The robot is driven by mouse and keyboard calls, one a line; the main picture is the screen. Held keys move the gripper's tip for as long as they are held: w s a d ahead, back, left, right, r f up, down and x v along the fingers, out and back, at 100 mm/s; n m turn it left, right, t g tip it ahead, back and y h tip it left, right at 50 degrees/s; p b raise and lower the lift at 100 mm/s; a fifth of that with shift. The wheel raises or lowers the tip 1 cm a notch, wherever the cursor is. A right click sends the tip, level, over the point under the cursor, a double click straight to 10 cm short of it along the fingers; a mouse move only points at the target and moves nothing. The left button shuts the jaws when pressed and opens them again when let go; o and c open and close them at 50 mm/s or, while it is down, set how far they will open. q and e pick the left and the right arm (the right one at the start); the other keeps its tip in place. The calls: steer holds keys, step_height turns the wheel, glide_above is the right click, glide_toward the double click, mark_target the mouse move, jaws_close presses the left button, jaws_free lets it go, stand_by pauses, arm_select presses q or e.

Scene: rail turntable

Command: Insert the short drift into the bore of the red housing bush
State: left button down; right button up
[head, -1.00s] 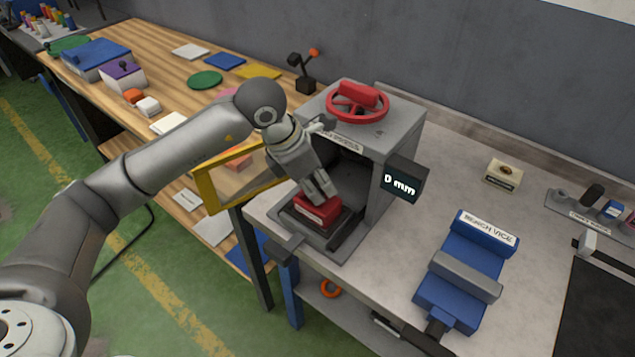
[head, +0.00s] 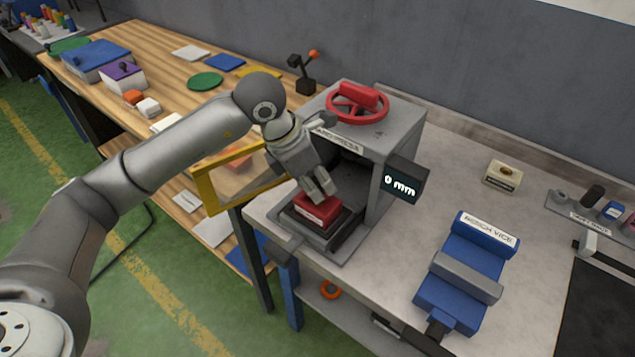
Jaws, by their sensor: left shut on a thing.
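The red housing bush (head: 317,209) sits on the dark bed of the grey press (head: 398,135), at its open front. My left gripper (head: 326,193) points down at the top of the red bush, its fingers close together. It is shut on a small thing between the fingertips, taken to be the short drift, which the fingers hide. The bore is also hidden by the fingers. I cannot tell whether the drift is in the bore or just above it. My right gripper is not in view.
The press has a red handwheel (head: 357,104), a display (head: 404,182) reading 0 mm and an open yellow-framed guard (head: 212,199) at its left. A blue bench vice (head: 452,296) stands to the right. Clear bench lies between press and vice.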

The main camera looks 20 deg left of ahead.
arm_select(q)
steer(key=shift+b, duration=0.45)
stand_by(1.0)
steer(key=shift+b, duration=0.4)
stand_by(0.7)
steer(key=shift+f+b, duration=0.85)
steer(key=shift+f, duration=0.05)
steer(key=c, duration=1.1)
jaws_free()
steer(key=shift+c, duration=0.2)
steer(key=v, duration=1.2)
steer(key=shift+r, duration=0.1)
